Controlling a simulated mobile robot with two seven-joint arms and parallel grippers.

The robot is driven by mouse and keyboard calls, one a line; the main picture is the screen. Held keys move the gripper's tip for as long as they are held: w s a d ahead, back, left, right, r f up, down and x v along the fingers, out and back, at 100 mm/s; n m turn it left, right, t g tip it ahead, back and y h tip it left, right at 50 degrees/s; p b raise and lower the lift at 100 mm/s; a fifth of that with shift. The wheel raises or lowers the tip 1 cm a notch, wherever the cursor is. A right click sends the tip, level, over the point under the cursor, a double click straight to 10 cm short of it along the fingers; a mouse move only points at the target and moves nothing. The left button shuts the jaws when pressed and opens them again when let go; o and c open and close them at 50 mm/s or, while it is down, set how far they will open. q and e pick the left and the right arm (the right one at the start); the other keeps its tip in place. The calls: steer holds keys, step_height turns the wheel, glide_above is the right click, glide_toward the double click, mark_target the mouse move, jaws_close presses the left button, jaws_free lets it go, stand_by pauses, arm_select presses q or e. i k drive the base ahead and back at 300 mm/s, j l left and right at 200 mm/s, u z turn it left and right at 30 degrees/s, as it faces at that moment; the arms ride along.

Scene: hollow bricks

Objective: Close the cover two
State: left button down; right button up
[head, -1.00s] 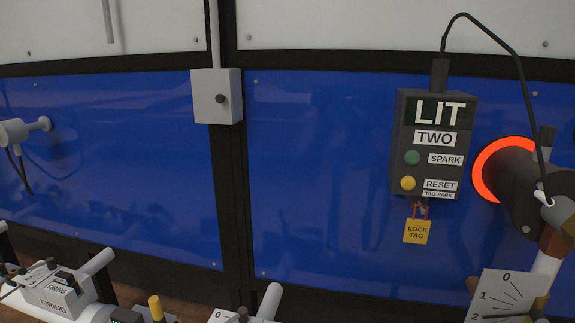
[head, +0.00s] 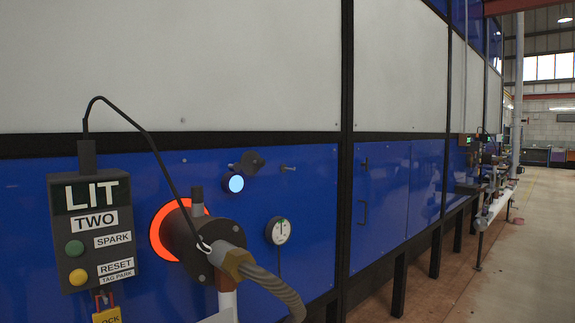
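A small dark round cover (head: 252,161) is on the blue wall panel, beside burner two. It sits above and to the right of a bright pale-blue round port (head: 236,183), which is uncovered. I take this as cover two, though no label on it is readable. The control box marked TWO (head: 95,222) shows LIT, with a green SPARK button and a yellow RESET button. Neither of my grippers is in view.
The burner (head: 193,240) with its glowing orange ring and ribbed hose (head: 275,290) juts out below the port. A dial gauge (head: 278,231) is to its right. A yellow lock tag (head: 107,315) hangs under the box. Open floor (head: 500,280) lies at right.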

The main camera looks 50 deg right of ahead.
mark_target(250, 163)
steer(key=z, duration=1.3)
